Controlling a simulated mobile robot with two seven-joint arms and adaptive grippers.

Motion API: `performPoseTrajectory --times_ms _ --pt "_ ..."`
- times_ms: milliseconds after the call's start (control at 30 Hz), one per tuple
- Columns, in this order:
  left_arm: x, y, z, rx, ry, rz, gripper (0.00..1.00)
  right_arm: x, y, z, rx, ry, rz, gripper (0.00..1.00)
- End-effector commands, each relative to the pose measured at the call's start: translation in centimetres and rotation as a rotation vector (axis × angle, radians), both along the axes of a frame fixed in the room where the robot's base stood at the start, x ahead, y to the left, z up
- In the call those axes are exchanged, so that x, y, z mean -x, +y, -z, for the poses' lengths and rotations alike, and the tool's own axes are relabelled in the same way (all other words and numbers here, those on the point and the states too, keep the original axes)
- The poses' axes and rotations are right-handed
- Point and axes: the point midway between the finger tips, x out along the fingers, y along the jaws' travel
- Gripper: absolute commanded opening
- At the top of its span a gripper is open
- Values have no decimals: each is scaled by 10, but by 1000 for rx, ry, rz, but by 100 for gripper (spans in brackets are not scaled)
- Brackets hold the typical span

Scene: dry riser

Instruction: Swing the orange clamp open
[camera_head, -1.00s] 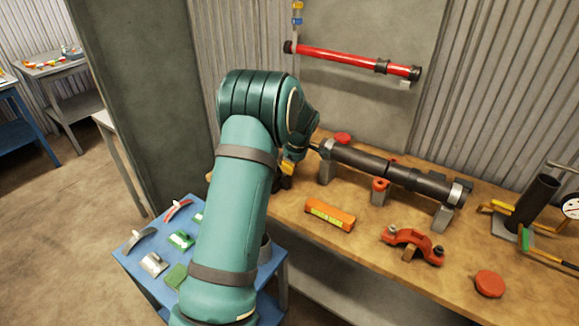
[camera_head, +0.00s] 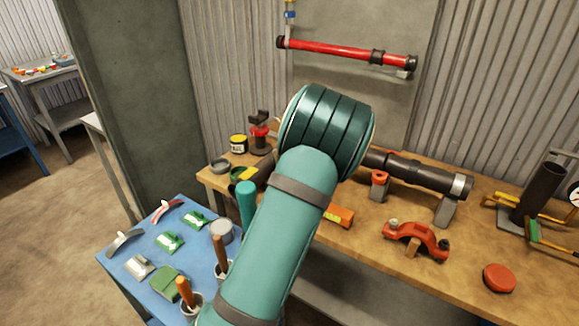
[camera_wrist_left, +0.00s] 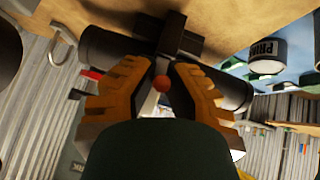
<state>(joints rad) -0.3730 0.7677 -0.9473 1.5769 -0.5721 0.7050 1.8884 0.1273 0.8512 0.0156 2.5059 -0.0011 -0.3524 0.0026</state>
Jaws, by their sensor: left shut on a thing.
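My left arm covers the middle of the bench in the head view, and its gripper is hidden behind it there. In the left wrist view, the left gripper (camera_wrist_left: 160,92) has its ribbed fingers closed around a small part with a round orange-red knob (camera_wrist_left: 161,83). A dark pipe (camera_wrist_left: 103,49) runs just beyond the fingers. I cannot tell what the knob belongs to. In the head view, a curved orange-red clamp (camera_head: 415,239) lies on the bench right of the arm, apart from it. My right gripper is not in view.
The wooden bench (camera_head: 365,232) also holds a dark pipe (camera_head: 418,174) on supports, an orange level (camera_head: 341,215) and a red disc (camera_head: 499,278). A blue table (camera_head: 130,288) with tools stands at left. A red pipe (camera_head: 340,49) hangs on the wall.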

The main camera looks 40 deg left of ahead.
Motion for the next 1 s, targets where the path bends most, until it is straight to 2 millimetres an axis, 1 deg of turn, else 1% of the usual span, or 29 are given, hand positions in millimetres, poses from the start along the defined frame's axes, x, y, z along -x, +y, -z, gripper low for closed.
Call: performPoseTrajectory --times_ms 33,233,267,300,333,633,733,867,1000 --pt "2 -1 3 4 6 -2 0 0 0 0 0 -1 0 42" --pt "2 -1 4 5 7 -3 0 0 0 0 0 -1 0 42" --pt "2 -1 4 5 7 -3 20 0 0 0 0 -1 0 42" --pt "2 -1 3 4 6 -2 34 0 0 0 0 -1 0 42" --pt "2 -1 3 4 6 -2 43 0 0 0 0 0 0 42" --pt "1 -1 1 2 2 0 43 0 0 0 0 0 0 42" --pt "0 -4 -3 2 0 1 43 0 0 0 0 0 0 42" --pt "0 -15 -17 1 -1 3 43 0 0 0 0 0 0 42" --pt "2 -34 -39 3 -1 5 43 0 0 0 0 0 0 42"
